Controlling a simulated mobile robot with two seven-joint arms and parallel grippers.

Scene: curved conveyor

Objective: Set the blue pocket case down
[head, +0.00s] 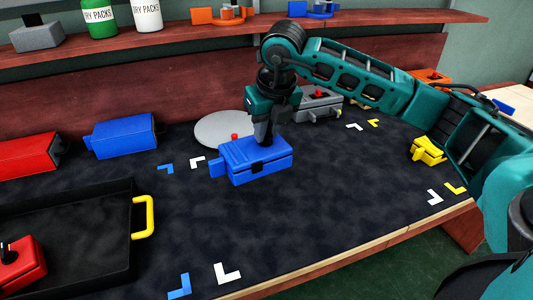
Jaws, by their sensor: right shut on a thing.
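The blue pocket case (255,164), a box with a tab at its left end, is at the middle of the dark worktop (330,215). My right gripper (265,138) reaches down onto its top from above and is shut on it. The fingertips are partly hidden against the case. I cannot tell whether the case's underside touches the worktop. Blue and white corner marks lie left of the case (166,169) and near the front edge (179,287). My left gripper is not in view.
A grey round disc (222,130) lies just behind the case. A blue box (124,136) and a red box (28,156) stand at the left. A black tray (122,190) with a yellow handle (143,217) is front left. The front middle is clear. A yellow piece (428,151) is at right.

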